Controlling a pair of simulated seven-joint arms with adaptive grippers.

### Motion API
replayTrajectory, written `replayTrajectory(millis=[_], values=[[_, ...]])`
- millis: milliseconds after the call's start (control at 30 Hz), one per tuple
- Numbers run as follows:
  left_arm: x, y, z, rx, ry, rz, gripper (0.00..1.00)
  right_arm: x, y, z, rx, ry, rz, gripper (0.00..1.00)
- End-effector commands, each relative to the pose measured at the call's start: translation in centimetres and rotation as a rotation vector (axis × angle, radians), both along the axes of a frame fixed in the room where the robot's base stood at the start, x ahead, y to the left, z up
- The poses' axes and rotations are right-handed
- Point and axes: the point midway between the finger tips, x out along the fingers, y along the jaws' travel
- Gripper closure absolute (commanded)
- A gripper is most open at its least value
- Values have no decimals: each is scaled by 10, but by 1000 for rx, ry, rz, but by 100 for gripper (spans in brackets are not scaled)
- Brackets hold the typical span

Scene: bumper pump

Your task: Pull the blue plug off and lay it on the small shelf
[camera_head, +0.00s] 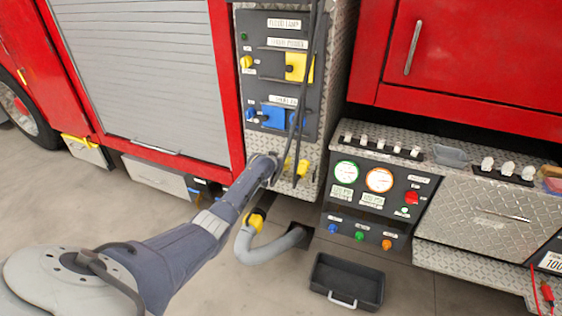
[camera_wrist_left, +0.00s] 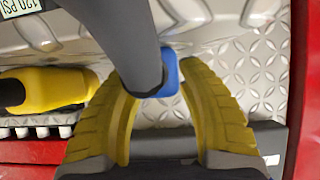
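In the head view my left arm reaches the pump panel, with the yellow fingers of my left gripper (camera_head: 295,168) low against the diamond plate. In the left wrist view the two fingers of that gripper (camera_wrist_left: 155,85) stand on either side of a blue plug end (camera_wrist_left: 170,76) on a thick grey body. The blue part lies close to the right finger; the grey body hides part of the gap, so I cannot tell if the fingers press on it. A blue fitting (camera_head: 272,117) sits higher on the panel. My right gripper is not in view. I cannot clearly pick out the small shelf.
Dark cables (camera_head: 307,60) hang down the panel past a yellow fitting (camera_head: 299,67). To the right stands a gauge panel (camera_head: 379,180) below a diamond-plate ledge. A black tray (camera_head: 347,271) lies on the floor, near a grey hose (camera_head: 262,254). A yellow-black part (camera_wrist_left: 50,89) is left of the fingers.

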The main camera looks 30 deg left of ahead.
Motion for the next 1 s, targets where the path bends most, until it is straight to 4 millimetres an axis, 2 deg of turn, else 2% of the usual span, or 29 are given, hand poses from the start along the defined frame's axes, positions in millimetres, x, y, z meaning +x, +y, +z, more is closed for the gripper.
replayTrajectory(millis=[467, 667, 1000], values=[[-4, -1, 1, 0, 2, -1, 53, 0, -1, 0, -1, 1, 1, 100], [-17, -3, 8, 1, 0, -2, 53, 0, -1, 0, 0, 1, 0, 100], [-51, -8, 29, 2, -1, -1, 53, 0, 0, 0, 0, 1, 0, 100]])
